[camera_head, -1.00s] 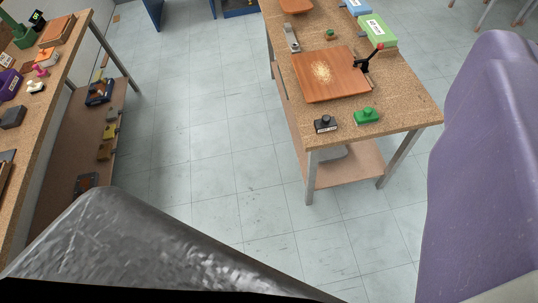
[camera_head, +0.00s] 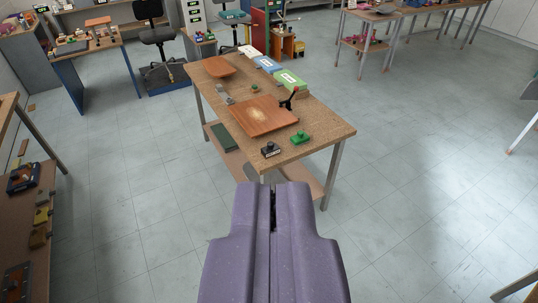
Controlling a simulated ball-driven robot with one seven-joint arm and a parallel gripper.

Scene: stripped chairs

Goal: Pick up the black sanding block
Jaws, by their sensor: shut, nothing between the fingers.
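The black sanding block (camera_head: 270,150) sits on the near left corner of the particle-board workbench (camera_head: 318,141) ahead of me. It is small and dark, with a pale label on its front face and a knob on top. A similar green block (camera_head: 300,137) sits just to its right. My purple gripper (camera_head: 273,188) is at the bottom centre, short of the bench in the picture. Its two fingers are shut together with nothing between them.
On the bench lie a wooden board (camera_head: 262,117), a black clamp with a red tip (camera_head: 289,98), a green box (camera_head: 290,80) and a blue box (camera_head: 267,64). Another bench shelf (camera_head: 38,210) is at left. Tiled floor is open to the right.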

